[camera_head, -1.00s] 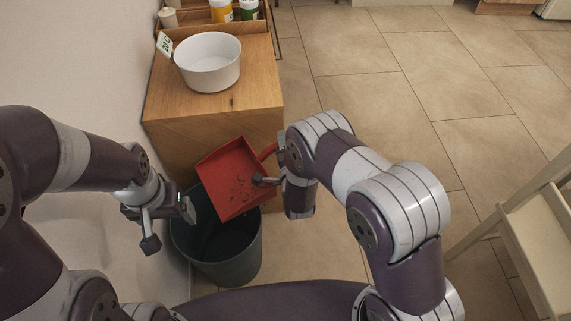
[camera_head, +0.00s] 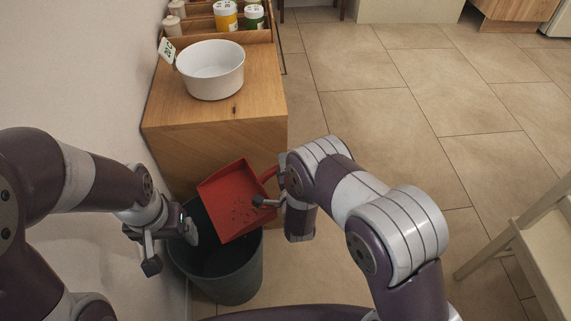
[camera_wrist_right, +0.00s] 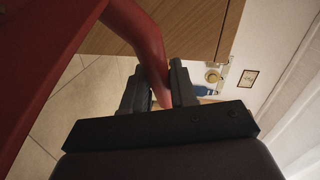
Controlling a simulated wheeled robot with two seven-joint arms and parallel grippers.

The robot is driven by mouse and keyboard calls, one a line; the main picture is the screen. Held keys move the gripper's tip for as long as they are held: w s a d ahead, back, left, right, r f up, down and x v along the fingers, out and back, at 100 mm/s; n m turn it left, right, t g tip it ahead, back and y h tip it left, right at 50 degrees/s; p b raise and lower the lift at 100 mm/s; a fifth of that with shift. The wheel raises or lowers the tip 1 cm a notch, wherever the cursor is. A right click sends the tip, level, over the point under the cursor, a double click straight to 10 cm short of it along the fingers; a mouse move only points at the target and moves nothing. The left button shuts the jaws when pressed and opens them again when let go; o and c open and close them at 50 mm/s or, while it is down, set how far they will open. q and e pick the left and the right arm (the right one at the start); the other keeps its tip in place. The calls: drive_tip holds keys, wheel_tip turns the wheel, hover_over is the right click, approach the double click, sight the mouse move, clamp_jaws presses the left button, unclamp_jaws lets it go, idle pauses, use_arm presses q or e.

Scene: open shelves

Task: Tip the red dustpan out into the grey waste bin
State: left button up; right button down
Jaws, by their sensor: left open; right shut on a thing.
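The red dustpan (camera_head: 232,196) is held over the grey waste bin (camera_head: 232,283), with several dark crumbs still on its pan. It looks tilted, its front edge above the bin's opening. My right gripper (camera_head: 272,188) is shut on the dustpan's handle; the right wrist view shows the red handle (camera_wrist_right: 152,50) between the two fingers (camera_wrist_right: 160,88). My left gripper (camera_head: 172,238) is open and empty, just left of the bin's rim and the dustpan. The bin stands on the floor; its inside is dark and its contents cannot be made out.
A wooden cabinet (camera_head: 215,125) stands right behind the bin, with a white bowl (camera_head: 211,70) on top and a rack of bottles (camera_head: 228,15) at the back. A wall is close on the left.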

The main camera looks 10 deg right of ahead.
drive_tip(key=shift+f+b, duration=0.45)
drive_tip(key=shift+f, duration=0.25)
drive_tip(key=shift+s+a+r+n+p, duration=0.15)
drive_tip(key=shift+a+r+n+p, duration=0.15)
drive_tip(key=shift+r, duration=0.25)
drive_tip(key=shift+s+a+r+n+p, duration=0.15)
drive_tip(key=shift+a+r+n+p, duration=0.15)
drive_tip(key=shift+r, duration=0.25)
drive_tip(key=shift+s+a+r+n+t+p, duration=0.2)
drive_tip(key=shift+a+r+n+t+p, duration=0.15)
drive_tip(key=shift+r, duration=0.3)
drive_tip(key=shift+s+a+r+n+t+p, duration=0.15)
drive_tip(key=shift+a+r+n+p, duration=0.15)
drive_tip(key=shift+r, duration=0.25)
drive_tip(key=shift+s+a+r+n+t+p, duration=0.1)
drive_tip(key=shift+s+a+r+n+p, duration=0.15)
drive_tip(key=shift+r, duration=0.35)
drive_tip(key=shift+s+a+r+n+t+p, duration=0.1)
drive_tip(key=shift+a+r+n+p, duration=0.1)
drive_tip(key=shift+a+r+p, duration=0.25)
drive_tip(key=s+a+r+n+t+y, duration=0.1)
drive_tip(key=s+a+r+n, duration=0.2)
drive_tip(key=a+r+n, duration=0.2)
drive_tip(key=s+a+r+n+t+y+p, duration=0.1)
drive_tip(key=a+r+n, duration=0.4)
drive_tip(key=a, duration=0.5)
drive_tip(key=shift+s+a+t, duration=0.25)
drive_tip(key=shift+s+t, duration=0.25)
drive_tip(key=shift+s, duration=0.7)
